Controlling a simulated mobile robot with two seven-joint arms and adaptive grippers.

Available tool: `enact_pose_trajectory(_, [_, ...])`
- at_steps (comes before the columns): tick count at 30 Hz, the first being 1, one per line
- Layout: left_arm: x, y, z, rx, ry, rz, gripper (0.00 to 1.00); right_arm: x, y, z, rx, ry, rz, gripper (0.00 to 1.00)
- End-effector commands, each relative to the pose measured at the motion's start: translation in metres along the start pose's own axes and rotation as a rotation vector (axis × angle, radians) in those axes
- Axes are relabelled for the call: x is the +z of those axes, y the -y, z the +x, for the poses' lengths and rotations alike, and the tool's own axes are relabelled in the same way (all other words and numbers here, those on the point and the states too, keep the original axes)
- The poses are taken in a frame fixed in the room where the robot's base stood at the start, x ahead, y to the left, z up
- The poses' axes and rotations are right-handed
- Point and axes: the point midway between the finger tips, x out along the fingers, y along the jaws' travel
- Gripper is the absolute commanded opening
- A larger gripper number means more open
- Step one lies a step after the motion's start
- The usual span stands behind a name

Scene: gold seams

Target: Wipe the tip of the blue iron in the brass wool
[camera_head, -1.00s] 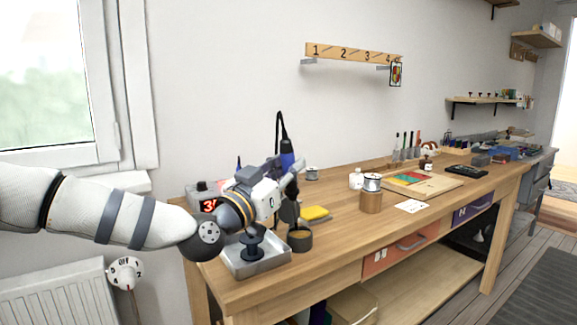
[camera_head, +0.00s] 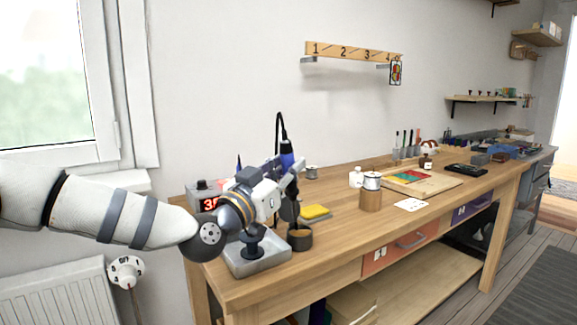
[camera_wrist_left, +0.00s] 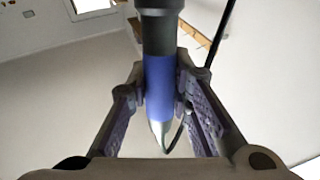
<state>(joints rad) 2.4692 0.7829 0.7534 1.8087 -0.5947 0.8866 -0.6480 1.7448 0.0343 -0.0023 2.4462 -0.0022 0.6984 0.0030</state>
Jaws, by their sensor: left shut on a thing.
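The blue iron (camera_head: 287,158) stands roughly upright in my left gripper (camera_head: 288,178), its dark cable looping above it. In the left wrist view, the fingers (camera_wrist_left: 163,88) flank its blue barrel (camera_wrist_left: 159,85), and a silver tapered end shows below. In the head view, the iron's lower end is hidden behind my gripper. The brass wool (camera_head: 300,233) shows as a tan patch in a dark round pot (camera_head: 301,243) on the bench, below and slightly right of the gripper. I cannot tell whether the tip touches it. My right gripper is out of view.
A grey metal base with a black post (camera_head: 257,262) stands left of the pot. A yellow sponge (camera_head: 314,212) lies behind the pot. A station with a red display (camera_head: 208,204) is behind my wrist. The wooden bench (camera_head: 340,240) is clear to the pot's right.

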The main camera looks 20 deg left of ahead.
Motion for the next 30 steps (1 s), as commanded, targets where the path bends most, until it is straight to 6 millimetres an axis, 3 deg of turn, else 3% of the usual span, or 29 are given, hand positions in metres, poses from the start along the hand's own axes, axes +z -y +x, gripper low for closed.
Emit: enact_pose_trajectory(30, [0.0092,-0.0006,-0.0023,0.001,0.0,0.0,0.0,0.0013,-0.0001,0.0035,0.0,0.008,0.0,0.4])
